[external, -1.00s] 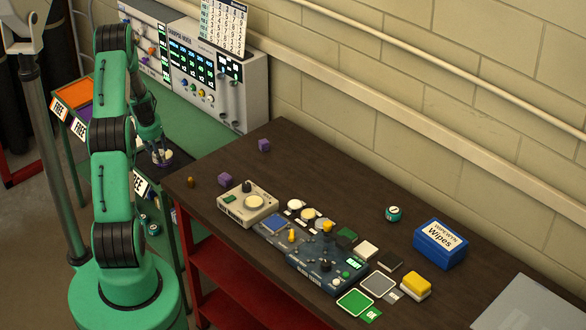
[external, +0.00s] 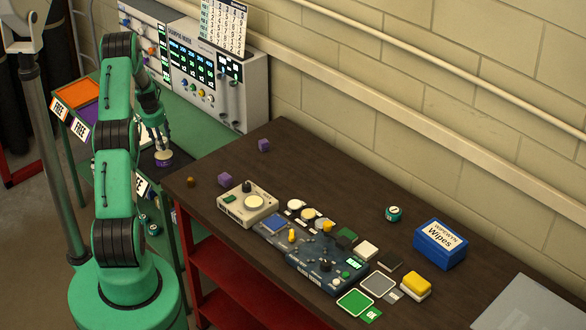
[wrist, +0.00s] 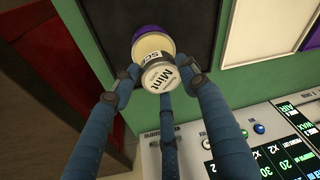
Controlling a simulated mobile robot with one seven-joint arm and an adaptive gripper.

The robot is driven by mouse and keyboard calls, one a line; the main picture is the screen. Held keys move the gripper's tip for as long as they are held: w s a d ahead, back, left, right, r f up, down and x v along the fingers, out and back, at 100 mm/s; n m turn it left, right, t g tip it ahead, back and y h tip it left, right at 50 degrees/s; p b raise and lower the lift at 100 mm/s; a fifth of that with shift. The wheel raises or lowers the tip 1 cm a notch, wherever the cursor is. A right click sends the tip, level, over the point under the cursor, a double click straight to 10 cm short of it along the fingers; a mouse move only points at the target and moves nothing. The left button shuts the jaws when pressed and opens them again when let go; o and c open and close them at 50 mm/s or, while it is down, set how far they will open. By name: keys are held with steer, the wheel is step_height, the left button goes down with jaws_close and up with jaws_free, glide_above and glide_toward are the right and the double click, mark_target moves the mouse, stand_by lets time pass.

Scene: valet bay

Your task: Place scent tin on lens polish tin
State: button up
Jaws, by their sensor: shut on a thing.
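In the external view my gripper (external: 162,145) is just above the purple-sided tin (external: 163,163) at the green bench, left of the dark table.
A control panel (external: 200,80) stands behind the green bench, close to the right of my gripper.

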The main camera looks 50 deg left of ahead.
steer(key=shift+f, duration=1.75)
steer(key=o, duration=1.2)
steer(key=shift+f, duration=0.1)
steer(key=shift+r, duration=0.2)
steer(key=shift+v, duration=5.9)
steer(key=shift+s+d, duration=0.1)
steer(key=shift+s, duration=0.05)
